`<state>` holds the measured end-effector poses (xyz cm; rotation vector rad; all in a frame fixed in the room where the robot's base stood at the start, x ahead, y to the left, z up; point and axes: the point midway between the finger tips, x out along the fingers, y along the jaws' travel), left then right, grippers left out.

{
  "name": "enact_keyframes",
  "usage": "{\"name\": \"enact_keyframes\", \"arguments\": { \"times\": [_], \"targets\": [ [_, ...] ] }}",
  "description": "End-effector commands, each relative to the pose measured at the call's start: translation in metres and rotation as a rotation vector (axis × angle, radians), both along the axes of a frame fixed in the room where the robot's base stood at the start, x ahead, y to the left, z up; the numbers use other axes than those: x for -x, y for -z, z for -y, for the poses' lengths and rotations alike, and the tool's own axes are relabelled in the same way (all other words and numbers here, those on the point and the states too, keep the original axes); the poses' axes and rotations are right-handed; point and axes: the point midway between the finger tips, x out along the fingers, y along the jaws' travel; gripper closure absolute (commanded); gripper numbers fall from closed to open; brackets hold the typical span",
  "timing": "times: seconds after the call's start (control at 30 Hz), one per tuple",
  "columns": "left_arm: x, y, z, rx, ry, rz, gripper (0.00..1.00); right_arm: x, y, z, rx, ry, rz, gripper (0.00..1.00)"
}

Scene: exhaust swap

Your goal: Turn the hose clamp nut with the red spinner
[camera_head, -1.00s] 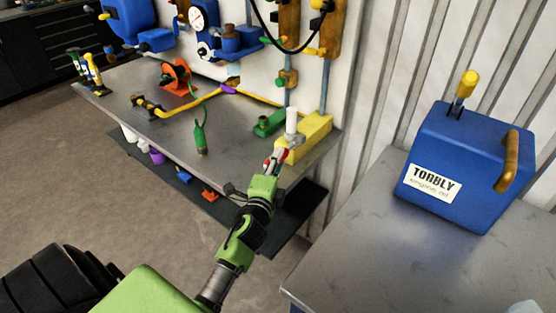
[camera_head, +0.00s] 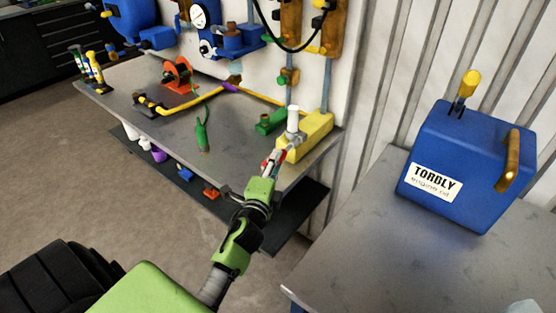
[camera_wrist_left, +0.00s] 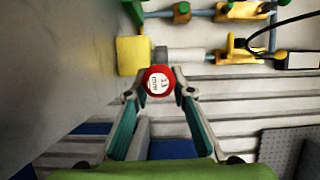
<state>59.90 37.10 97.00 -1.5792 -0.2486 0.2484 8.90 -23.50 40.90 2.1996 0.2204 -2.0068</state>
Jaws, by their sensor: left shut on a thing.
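My left gripper (camera_head: 270,168) reaches over the right end of the grey workbench. In the left wrist view, the left gripper (camera_wrist_left: 158,96) has its fingers closed on the red spinner (camera_wrist_left: 158,82), whose round end carries a white label reading 13 mm. The red spinner (camera_head: 272,158) also shows small at the fingertips in the head view, close in front of a yellow block (camera_head: 308,140) with a white upright cylinder (camera_head: 293,120). The hose clamp nut cannot be made out; the fingers and spinner hide that spot. My right gripper is not in view.
The grey workbench (camera_head: 180,128) holds a green bottle-like tool (camera_head: 202,136), an orange reel (camera_head: 178,76) and a yellow hose (camera_head: 195,104). A blue oil can (camera_head: 465,165) stands on a second grey table (camera_head: 370,240) at the right. A corrugated wall is behind.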

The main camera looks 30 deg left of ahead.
Motion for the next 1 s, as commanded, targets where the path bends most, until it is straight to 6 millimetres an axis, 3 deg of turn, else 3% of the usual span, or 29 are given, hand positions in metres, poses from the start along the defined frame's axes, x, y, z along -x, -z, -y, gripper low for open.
{"name": "enact_keyframes", "arguments": {
  "times": [0.47, 1.0],
  "targets": [
    [0.004, -0.002, 0.000, -0.001, 0.001, 0.003, 1.00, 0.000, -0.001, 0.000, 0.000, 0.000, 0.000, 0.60],
    [0.028, -0.001, -0.002, -0.001, 0.000, 0.002, 1.00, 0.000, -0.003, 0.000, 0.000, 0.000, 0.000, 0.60]
  ]
}}
